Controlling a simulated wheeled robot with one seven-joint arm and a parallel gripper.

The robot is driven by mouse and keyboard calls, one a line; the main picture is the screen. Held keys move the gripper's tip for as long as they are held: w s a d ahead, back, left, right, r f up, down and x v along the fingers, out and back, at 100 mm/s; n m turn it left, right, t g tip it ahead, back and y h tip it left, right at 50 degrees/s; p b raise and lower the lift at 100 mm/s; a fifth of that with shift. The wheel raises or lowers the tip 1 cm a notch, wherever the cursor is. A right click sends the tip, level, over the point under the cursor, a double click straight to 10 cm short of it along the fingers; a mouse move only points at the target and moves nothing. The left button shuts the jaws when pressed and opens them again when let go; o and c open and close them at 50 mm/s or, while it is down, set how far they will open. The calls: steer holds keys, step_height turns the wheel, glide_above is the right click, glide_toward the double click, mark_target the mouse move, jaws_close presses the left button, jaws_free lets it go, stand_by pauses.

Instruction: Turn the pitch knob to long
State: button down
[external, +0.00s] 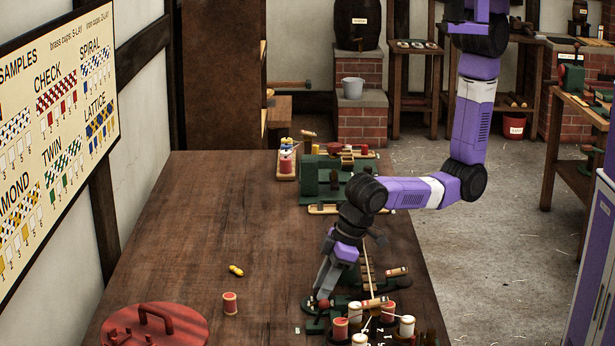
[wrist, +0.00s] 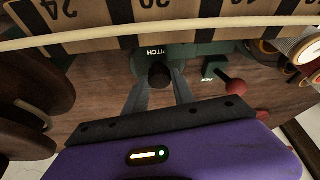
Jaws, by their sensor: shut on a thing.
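The pitch knob (wrist: 159,76) is a dark round knob below a green plate (wrist: 184,55) lettered "ITCH", the first letter not readable, in the wrist view. My gripper (wrist: 160,84) is shut on the knob, one finger on each side. In the external view my gripper (external: 321,292) reaches down to the green machine at the table's front right. The knob is too small to make out there. The knob's pointer and any "long" mark are not visible, so its setting cannot be told.
A red-balled lever (wrist: 236,87) stands just right of the knob. Bobbins (external: 341,328) crowd the machine's front. A red lid (external: 150,328), a loose bobbin (external: 230,303) and a yellow piece (external: 236,270) lie to the left. The table's middle (external: 240,210) is clear.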

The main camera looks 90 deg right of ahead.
steer(key=shift+r+n+y+p, duration=0.1)
steer(key=shift+n+y+p, duration=0.45)
steer(key=shift+n, duration=0.55)
steer(key=c, duration=1.1)
jaws_free()
steer(key=shift+o, duration=0.2)
steer(key=v, duration=0.7)
steer(key=shift+r+b, duration=0.3)
steer(key=shift+r, duration=0.05)
steer(key=shift+d, duration=0.1)
